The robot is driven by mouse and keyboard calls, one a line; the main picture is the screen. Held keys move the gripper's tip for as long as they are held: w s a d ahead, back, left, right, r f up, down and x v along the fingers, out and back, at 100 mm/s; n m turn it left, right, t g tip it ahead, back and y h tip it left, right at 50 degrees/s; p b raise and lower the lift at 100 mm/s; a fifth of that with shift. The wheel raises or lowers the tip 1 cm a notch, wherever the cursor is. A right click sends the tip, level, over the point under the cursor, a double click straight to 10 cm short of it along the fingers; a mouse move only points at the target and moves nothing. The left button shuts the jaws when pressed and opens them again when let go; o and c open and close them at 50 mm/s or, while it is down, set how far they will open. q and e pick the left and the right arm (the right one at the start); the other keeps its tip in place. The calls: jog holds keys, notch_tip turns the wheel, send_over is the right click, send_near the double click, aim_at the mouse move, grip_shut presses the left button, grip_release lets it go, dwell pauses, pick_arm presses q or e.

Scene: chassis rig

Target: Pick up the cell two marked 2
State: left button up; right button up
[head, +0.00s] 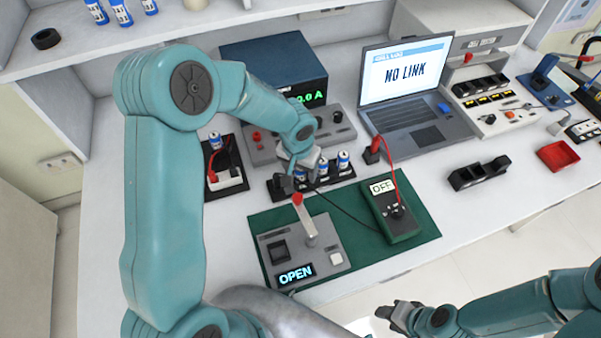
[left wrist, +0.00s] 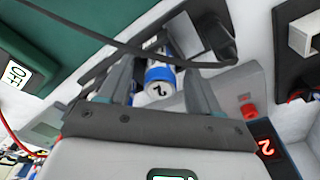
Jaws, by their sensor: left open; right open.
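In the head view my left gripper (head: 298,181) is at the black cell rack (head: 346,175), where several blue and white cells stand. The arm and gripper partly hide the rack's left part, and I cannot read the cell numbers there. My right gripper (head: 394,316) is open and empty near the bottom, away from the rack.
A green mat (head: 420,236) carries a grey switch box reading OPEN (head: 334,262) and a multimeter reading OFF (head: 400,222). A black cable crosses near the rack. A laptop (head: 408,120) stands behind right. An empty black holder (head: 479,173) and red tray (head: 559,156) lie right.

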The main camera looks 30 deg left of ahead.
pick_arm(q)
grip_shut()
jog(key=shift+w+r, duration=0.1)
jog(key=shift+r, duration=0.05)
notch_tip(320, 180, up, 20)
dwell(0.4)
